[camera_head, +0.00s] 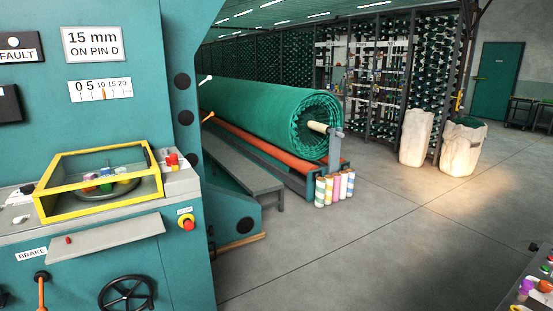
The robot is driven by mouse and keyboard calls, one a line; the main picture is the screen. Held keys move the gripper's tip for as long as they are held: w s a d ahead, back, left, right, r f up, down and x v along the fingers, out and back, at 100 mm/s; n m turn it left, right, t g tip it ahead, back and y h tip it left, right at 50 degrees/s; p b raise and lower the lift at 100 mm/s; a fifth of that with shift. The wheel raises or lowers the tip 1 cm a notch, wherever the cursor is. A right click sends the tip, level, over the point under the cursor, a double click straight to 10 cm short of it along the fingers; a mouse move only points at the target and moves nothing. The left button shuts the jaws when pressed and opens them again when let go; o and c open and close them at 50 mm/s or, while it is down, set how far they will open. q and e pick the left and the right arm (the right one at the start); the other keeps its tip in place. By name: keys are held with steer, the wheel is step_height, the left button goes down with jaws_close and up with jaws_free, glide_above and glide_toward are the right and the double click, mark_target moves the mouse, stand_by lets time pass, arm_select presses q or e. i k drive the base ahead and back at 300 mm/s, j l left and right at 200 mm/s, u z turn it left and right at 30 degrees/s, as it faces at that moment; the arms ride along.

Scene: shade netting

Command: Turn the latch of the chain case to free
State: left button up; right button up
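A clear case with a yellow frame (98,211) stands on the ledge of the teal machine at the left. It looks like the chain case, and its lid appears shut. Inside are a dark ring-shaped part (98,190) and small coloured pieces, seen through the clear panels. A red part (173,159) sits on a grey block just right of the case. A small red knob (68,240) is on the grey shelf below its front. I cannot tell which part is the latch or how it is turned. Neither of my grippers is in view.
The machine front has a red stop button (187,223), a black handwheel (127,293) and an orange brake lever (41,290). A big green netting roll (265,115) lies behind. A console (535,290) with coloured items is at bottom right. The floor between is clear.

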mark_target(210, 230)
steer(key=i+u, duration=0.15)
steer(key=u, duration=0.7)
steer(key=i+l+u, duration=0.25)
steer(key=l+u, duration=0.25)
steer(key=i+l+u, duration=0.4)
steer(key=l, duration=0.35)
steer(key=l+u, duration=0.2)
steer(key=l, duration=0.3)
steer(key=i+l, duration=0.1)
steer(key=l, duration=0.5)
steer(key=i+l+u, duration=0.1)
steer(key=l, duration=0.45)
steer(key=i+l, duration=0.1)
steer(key=l, duration=1.1)
steer(key=l+u, duration=0.15)
steer(key=u, duration=0.2)
steer(key=i+l+u, duration=0.1)
steer(key=u, duration=0.3)
steer(key=l+u, duration=0.2)
steer(key=u, duration=0.15)
